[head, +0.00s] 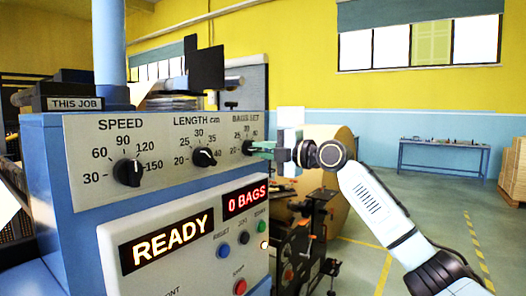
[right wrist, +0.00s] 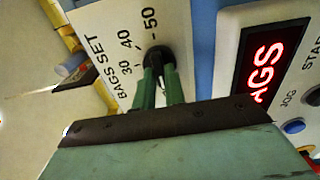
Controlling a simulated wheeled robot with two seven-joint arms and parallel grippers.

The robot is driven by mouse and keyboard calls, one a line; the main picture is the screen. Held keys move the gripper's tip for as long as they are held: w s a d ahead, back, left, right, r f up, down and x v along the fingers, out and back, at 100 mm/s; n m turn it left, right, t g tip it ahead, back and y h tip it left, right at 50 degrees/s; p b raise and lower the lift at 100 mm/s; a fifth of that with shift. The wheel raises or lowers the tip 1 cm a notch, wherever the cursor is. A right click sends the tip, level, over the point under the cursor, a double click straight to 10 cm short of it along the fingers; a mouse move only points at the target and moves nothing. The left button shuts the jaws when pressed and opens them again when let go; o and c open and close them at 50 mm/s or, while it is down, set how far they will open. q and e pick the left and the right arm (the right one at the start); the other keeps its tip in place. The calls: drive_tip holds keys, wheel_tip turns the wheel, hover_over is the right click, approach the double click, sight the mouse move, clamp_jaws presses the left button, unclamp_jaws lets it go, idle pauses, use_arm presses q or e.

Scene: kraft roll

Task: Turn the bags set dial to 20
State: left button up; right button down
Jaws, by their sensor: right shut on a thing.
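The bags set dial (head: 247,147) is a black knob at the right end of the blue machine's pale dial panel. My right gripper (head: 257,149) reaches it from the right and is shut on it. In the right wrist view the green fingers of my right gripper (right wrist: 158,76) close around the black knob (right wrist: 157,54). The marks 30, 40 and 50 show beside the knob there; the 20 mark is not clear in that view. I cannot tell where the pointer stands. My left gripper is not in view.
The speed dial (head: 128,172) and length dial (head: 204,157) sit left on the same panel. Below, one display (head: 167,240) reads READY and another (head: 245,200) reads 0 BAGS, near several buttons. A large kraft roll (head: 335,190) stands behind my right gripper.

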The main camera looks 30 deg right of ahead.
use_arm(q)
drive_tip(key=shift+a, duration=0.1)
use_arm(e)
drive_tip(key=c, duration=1.5)
unclamp_jaws()
drive_tip(key=shift+o, duration=0.2)
